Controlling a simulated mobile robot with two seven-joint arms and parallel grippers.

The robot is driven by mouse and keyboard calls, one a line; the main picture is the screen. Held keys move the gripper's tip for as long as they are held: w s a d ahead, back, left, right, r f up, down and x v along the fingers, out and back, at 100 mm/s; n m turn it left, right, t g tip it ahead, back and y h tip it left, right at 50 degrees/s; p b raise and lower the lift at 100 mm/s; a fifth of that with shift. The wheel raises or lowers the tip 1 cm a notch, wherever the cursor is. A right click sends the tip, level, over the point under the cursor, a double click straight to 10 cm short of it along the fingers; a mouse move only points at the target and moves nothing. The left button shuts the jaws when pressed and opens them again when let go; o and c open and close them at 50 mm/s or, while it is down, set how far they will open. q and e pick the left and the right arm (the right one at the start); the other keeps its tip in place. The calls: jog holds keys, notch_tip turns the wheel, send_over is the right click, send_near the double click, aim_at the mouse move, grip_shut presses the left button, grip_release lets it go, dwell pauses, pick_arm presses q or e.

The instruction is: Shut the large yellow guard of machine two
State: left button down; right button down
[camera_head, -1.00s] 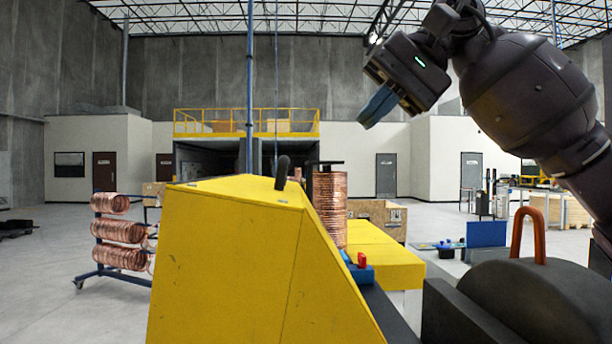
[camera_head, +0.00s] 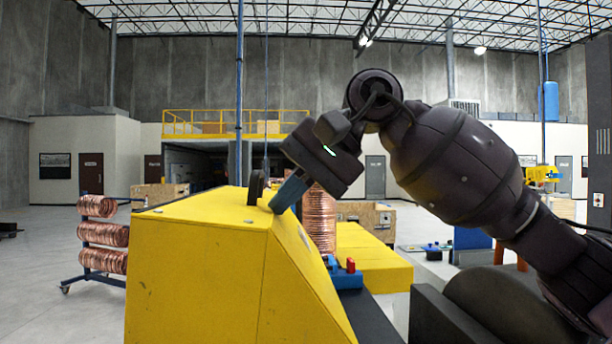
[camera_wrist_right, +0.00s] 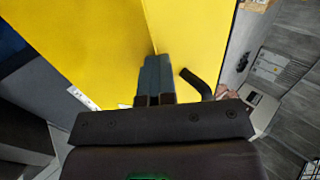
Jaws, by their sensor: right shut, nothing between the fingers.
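The large yellow guard (camera_head: 200,280) fills the lower middle of the head view; I cannot tell how far open it is. A black handle (camera_head: 257,186) stands on its top edge. My right gripper (camera_head: 288,194) is shut and empty, its blue-grey fingers pointing down at the guard's top, just right of the handle. In the right wrist view the shut fingers (camera_wrist_right: 154,76) lie over the yellow guard (camera_wrist_right: 90,38), with the bent black handle (camera_wrist_right: 197,84) just to their right. I cannot tell whether the fingers touch the guard. My left gripper is not in view.
A copper coil (camera_head: 319,220) stands behind the guard. A blue block with a red knob (camera_head: 351,265) and lower yellow covers (camera_head: 370,262) lie to its right. A rack of copper coils (camera_head: 103,235) stands at the left. Open floor lies between.

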jog(key=shift+a+f, duration=0.2)
jog(key=shift+f, duration=0.05)
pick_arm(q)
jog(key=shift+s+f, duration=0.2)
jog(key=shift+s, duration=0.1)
